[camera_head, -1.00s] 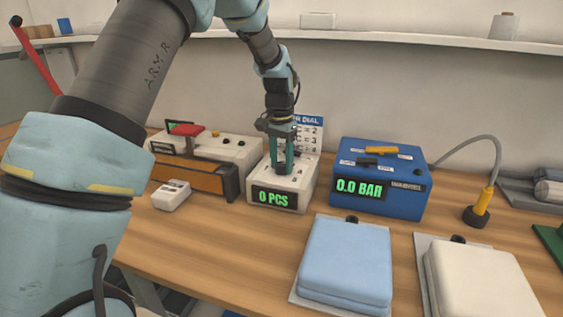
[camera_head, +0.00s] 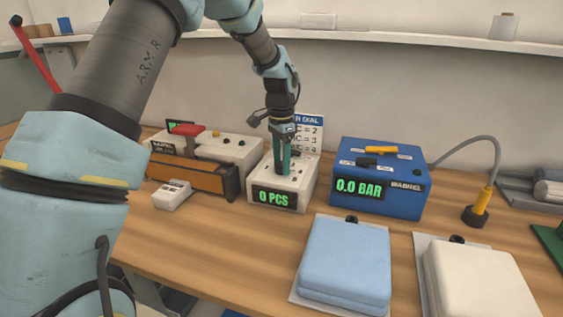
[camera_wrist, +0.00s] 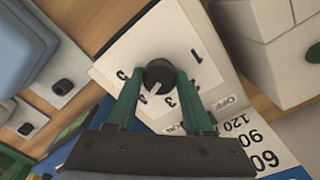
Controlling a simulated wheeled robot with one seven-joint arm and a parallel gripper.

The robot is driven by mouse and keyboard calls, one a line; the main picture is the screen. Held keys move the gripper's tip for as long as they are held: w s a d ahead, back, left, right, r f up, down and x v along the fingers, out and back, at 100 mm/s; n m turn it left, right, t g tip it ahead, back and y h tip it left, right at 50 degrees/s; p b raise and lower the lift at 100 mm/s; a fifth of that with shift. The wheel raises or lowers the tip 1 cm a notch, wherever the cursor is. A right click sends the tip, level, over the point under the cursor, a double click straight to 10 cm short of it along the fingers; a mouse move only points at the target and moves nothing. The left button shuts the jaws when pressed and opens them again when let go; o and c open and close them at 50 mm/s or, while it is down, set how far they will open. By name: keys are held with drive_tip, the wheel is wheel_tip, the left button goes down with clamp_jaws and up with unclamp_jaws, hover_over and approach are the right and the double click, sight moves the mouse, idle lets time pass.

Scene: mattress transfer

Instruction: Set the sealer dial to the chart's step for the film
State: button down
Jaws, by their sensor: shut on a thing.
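A small black dial knob (camera_wrist: 159,75) sits on the white top of a box, with printed numbers around it. My gripper (camera_wrist: 160,85) is shut on the knob, a green finger at each side. A white mark on the knob points to lower left in the wrist view; the exact number it meets is unclear. In the head view my gripper (camera_head: 283,170) points down at the white box (camera_head: 305,185), which has a green "0 PCS" display (camera_head: 273,199). The chart (camera_head: 312,130) headed "...R DIAL" stands behind, its left side hidden by my gripper.
A white machine (camera_head: 225,147) with a red handle and an orange front stands left. A blue box (camera_head: 385,205) reading "0.0 BAR" stands close on the right. A blue pad (camera_head: 345,260) and a cream pad (camera_head: 480,285) lie in front.

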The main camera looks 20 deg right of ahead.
sight(280, 163)
drive_tip(key=shift+c, duration=1.5)
unclamp_jaws()
wheel_tip(280, 163, up, 11)
drive_tip(key=b, duration=0.2)
drive_tip(key=shift+w, duration=0.15)
drive_tip(key=shift+a+f, duration=0.1)
